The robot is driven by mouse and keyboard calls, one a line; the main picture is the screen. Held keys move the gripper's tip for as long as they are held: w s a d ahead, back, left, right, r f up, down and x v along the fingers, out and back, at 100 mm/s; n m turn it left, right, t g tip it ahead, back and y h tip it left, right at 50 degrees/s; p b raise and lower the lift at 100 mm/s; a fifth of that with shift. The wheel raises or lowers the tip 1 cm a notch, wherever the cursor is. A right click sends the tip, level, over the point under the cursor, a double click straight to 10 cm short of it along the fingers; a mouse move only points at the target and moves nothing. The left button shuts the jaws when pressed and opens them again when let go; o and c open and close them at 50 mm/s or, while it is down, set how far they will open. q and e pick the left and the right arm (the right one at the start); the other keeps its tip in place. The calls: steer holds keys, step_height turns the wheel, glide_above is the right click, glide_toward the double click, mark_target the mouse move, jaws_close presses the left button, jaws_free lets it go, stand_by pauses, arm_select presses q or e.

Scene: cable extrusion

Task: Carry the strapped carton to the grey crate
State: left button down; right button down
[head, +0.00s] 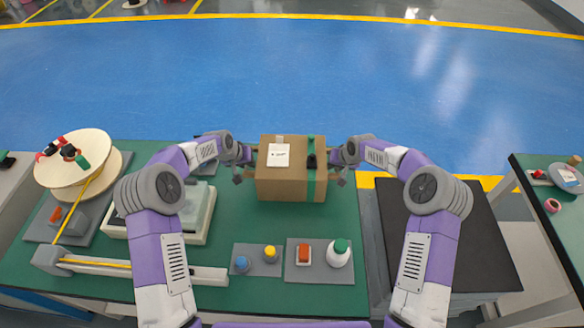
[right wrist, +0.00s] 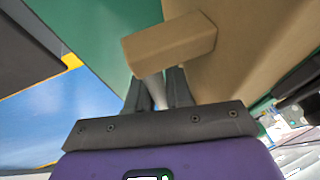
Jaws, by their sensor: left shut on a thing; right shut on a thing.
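The strapped carton (head: 275,185) is a brown box with a white label on top and a green strap near its right end. It is upright at the far edge of the green table; I cannot tell whether it touches the tabletop. My left gripper (head: 239,172) is at its left side and my right gripper (head: 341,172) at its right side, both shut on it. In the right wrist view, my right gripper's fingers (right wrist: 160,92) close on a tan block-like grip (right wrist: 170,42) beside the carton's tan wall (right wrist: 245,45).
The green table (head: 225,285) holds a cable spool (head: 72,160), a pale tray (head: 195,237), and grey plates with buttons (head: 318,268). A black-topped stand (head: 450,260) is to the right, then another green table (head: 560,200). The blue floor beyond is clear.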

arm_select(q)
steer(key=shift+r, duration=0.2)
arm_select(e)
steer(key=shift+r, duration=0.25)
